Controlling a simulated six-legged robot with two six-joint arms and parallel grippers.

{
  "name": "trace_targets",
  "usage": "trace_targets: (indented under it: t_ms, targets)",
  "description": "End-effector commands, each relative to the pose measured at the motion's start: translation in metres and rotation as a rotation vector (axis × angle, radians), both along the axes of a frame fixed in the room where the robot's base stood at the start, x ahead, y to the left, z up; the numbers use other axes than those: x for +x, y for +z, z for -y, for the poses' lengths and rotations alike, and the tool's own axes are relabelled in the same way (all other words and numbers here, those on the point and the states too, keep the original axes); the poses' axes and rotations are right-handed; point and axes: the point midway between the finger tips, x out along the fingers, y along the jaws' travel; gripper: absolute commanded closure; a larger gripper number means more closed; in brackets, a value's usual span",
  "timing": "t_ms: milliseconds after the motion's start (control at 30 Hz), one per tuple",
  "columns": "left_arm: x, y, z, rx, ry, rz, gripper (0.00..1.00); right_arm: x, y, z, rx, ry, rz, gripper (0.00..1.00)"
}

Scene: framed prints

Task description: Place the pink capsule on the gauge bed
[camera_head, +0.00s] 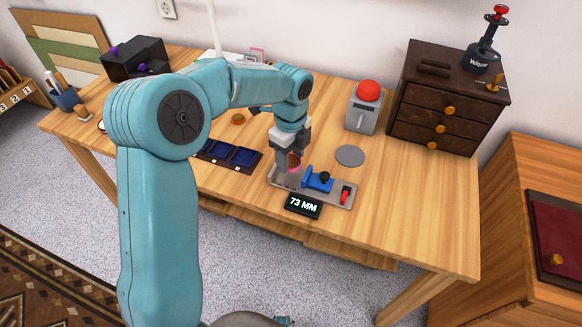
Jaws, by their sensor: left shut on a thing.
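My left gripper (288,162) reaches in from the left and points down over the left end of the gauge. It is shut on the pink capsule (294,167), which shows only in part between the fingers. The gauge bed (335,193) is a grey plate with a blue slider (319,181) and a small red lever (346,194). A black display (303,205) in front of it reads 73 MM. The capsule is at the bed's left end, left of the blue slider. I cannot tell whether it touches the bed. My right gripper is not in view.
A dark blue sectioned tray (229,154) lies left of the gauge. A grey disc (350,155) lies behind it. A grey box with a red button (368,92) and a dark drawer chest (445,100) stand at the back right. The table's right front is clear.

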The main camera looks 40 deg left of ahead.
Motion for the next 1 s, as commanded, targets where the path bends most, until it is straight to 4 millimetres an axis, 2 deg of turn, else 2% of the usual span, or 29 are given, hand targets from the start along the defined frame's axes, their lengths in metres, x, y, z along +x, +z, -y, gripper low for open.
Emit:
trace_targets:
  t_ms: [33,100,200,633,667,700,733,1000]
  targets:
    - [-0.001,-0.013,0.000,-0.001,-0.001,-0.004,0.76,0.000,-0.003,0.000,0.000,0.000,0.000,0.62]
    - [-0.001,-0.026,0.001,0.000,-0.001,-0.005,0.76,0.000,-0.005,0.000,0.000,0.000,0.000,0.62]
    - [-0.001,-0.038,0.001,-0.001,0.001,-0.002,0.76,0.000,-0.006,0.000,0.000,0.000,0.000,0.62]
    - [-0.001,-0.046,0.002,0.000,0.001,-0.001,0.76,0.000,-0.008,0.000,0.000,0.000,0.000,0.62]
    - [-0.001,-0.045,0.002,0.000,0.000,0.000,0.36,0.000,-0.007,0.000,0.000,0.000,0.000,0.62]
    - [-0.001,-0.044,0.002,0.000,0.000,0.000,0.23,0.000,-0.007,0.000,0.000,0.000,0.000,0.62]
    - [-0.001,-0.044,0.002,0.000,0.000,-0.001,0.20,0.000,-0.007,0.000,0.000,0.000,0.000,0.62]
    - [-0.001,-0.043,0.002,0.000,0.000,0.000,0.20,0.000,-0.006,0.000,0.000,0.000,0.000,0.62]
